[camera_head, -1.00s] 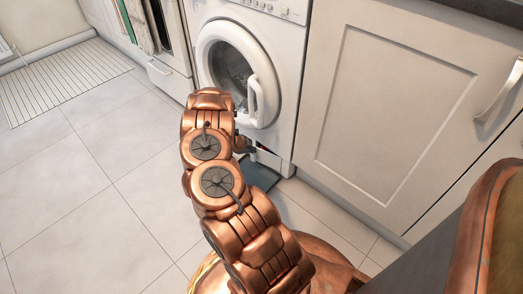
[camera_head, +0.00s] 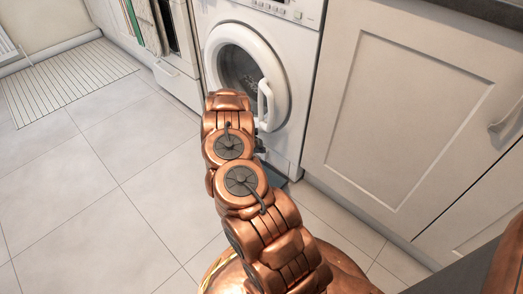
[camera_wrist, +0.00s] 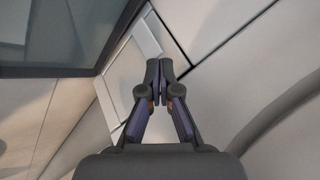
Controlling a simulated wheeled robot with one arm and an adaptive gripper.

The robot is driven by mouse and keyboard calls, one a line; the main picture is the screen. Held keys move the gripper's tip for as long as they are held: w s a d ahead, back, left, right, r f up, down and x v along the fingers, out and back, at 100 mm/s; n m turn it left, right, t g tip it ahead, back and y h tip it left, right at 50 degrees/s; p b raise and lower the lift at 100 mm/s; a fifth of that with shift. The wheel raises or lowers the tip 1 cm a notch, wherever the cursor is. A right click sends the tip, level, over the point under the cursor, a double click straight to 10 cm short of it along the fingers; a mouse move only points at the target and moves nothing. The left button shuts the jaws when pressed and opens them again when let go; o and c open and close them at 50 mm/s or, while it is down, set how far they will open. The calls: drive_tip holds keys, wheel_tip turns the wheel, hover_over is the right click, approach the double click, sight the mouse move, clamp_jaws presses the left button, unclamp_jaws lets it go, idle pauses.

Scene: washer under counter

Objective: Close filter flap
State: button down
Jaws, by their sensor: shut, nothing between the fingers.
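The washer (camera_head: 303,60) stands under the counter with its round door (camera_head: 284,88) shut. Its lower front is mostly behind my arm in the head view, so the filter flap does not show clearly there. In the wrist view a pale rectangular panel (camera_wrist: 128,62) with dark seams appears to be the flap. I cannot tell how far open it is. My gripper (camera_wrist: 160,70) is shut and empty, its fingertips over the right edge of that panel. I cannot tell whether they touch it. In the head view my gripper (camera_head: 260,146) is a dark bit at the washer's lower front.
A dark flat tray (camera_head: 277,182) lies on the floor at the washer's foot and also shows in the wrist view (camera_wrist: 55,35). A white cupboard (camera_head: 400,120) stands right of the washer. Tiled floor (camera_head: 80,200) to the left is clear.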

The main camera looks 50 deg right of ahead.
drive_tip(key=shift+a, duration=0.1)
drive_tip(key=w+a+r+p, duration=0.3)
drive_tip(key=a+r, duration=0.5)
drive_tip(key=shift+w+a+p, duration=0.25)
drive_tip(key=shift+w+p, duration=0.1)
drive_tip(key=shift+w, duration=0.05)
